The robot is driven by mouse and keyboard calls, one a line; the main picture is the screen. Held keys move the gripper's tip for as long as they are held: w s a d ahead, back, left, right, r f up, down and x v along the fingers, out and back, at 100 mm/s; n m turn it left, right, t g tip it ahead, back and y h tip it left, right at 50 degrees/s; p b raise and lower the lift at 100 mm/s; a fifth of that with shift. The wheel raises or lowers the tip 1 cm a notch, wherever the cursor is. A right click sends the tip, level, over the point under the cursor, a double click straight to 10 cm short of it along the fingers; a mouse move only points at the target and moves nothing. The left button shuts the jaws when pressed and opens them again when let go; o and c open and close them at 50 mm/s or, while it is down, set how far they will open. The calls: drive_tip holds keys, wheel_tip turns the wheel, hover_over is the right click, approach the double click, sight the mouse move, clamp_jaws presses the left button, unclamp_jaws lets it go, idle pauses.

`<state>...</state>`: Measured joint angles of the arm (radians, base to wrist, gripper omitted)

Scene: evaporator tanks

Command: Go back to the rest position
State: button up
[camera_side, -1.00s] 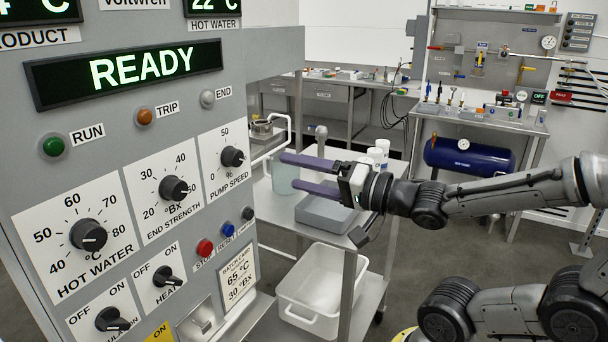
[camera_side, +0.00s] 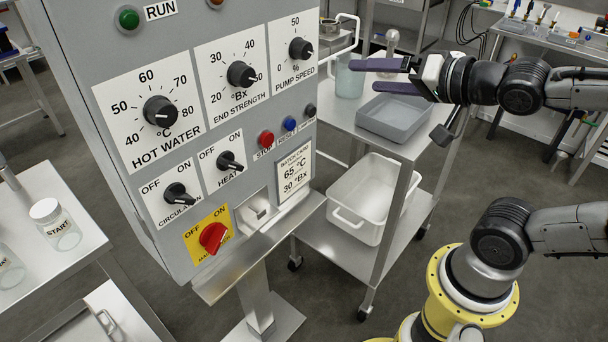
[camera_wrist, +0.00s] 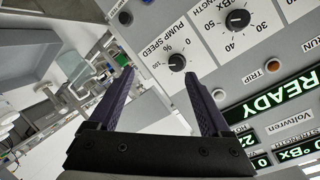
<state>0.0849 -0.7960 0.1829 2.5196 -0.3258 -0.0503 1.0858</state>
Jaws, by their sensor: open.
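My gripper (camera_side: 383,76) is open and empty, with its two purple fingers pointing left toward the control panel (camera_side: 140,60). It is in the air above the steel cart, near the panel's right edge, touching none of the knobs. In the wrist view the fingers of my gripper (camera_wrist: 160,85) are spread apart, with the pump speed knob (camera_wrist: 177,62) beyond them and the end strength knob (camera_wrist: 238,19) further right. The READY display (camera_wrist: 277,104) is lit in that view.
A grey tray (camera_side: 395,135) and a clear jug (camera_side: 349,80) stand on the cart top. A white tub (camera_side: 345,222) is on the cart's lower shelf. A bench with a START jar (camera_side: 62,235) stands at the left.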

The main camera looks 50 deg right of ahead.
drive_tip(key=s+a+f+n+g+y, duration=0.1)
drive_tip(key=s+a+f+n+g, duration=0.1)
drive_tip(key=s+f+n+g, duration=0.7)
drive_tip(key=s, duration=0.2)
drive_tip(key=shift+s+f+n, duration=0.25)
drive_tip(key=shift+s+n, duration=0.05)
idle(1.2)
